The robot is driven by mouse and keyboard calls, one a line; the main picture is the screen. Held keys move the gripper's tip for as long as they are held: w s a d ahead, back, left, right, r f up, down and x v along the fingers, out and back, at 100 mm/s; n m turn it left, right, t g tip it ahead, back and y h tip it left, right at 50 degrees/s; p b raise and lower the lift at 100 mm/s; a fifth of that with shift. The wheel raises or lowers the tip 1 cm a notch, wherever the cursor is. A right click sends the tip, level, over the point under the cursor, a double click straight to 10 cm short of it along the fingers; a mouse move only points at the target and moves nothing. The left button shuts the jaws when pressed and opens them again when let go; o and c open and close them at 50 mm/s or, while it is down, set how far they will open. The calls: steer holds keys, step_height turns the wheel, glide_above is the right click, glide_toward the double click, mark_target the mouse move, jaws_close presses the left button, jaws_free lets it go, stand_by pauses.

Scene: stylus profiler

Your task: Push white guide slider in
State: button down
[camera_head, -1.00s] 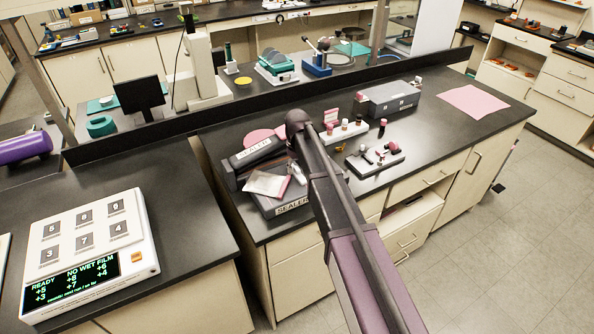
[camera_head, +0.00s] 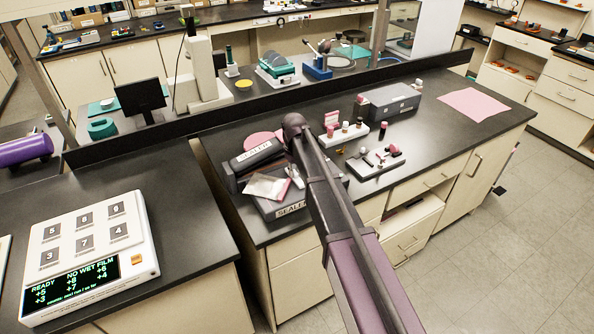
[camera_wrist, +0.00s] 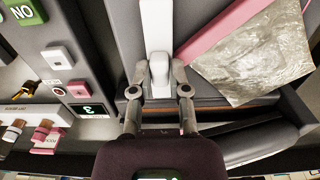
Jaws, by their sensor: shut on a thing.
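In the wrist view the white guide slider (camera_wrist: 159,68) stands between the two fingertips of my gripper (camera_wrist: 161,80), which is shut on its rounded knob. A long white strip (camera_wrist: 157,22) runs away from the knob. Beside it on the right lie a pink strip (camera_wrist: 220,30) and a crumpled clear film sheet (camera_wrist: 254,58). In the head view the dark sealer (camera_head: 257,153) sits on the bench, with the film sheet (camera_head: 265,186) on it. A small white piece, perhaps the slider, shows near the film. My arm hides my gripper there.
Left of my gripper, the wrist view shows a green NO block (camera_wrist: 20,12) and a small display (camera_wrist: 88,109). In the head view, trays with small bottles (camera_head: 376,160) and a grey box (camera_head: 390,100) stand right of my arm. A pink mat (camera_head: 473,103) lies farther right.

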steer(key=shift+s+a, duration=0.1)
steer(key=shift+a, duration=0.05)
steer(key=c, duration=0.6)
jaws_free()
steer(key=shift+a, duration=0.1)
steer(key=shift+w+d, duration=0.5)
steer(key=shift+d, duration=0.25)
step_height(320, 180, up, 14)
steer(key=p, duration=1.4)
steer(key=s+d+f+m+b, duration=0.3)
steer(key=s+d+f+b, duration=0.3)
steer(key=s+d, duration=0.5)
steer(key=s+d+f+m+b, duration=0.2)
steer(key=s+d+f+b, duration=0.4)
steer(key=s+d, duration=0.4)
steer(key=shift+s+d+m, duration=0.35)
steer(key=shift+m, duration=0.05)
steer(key=shift+s, duration=0.1)
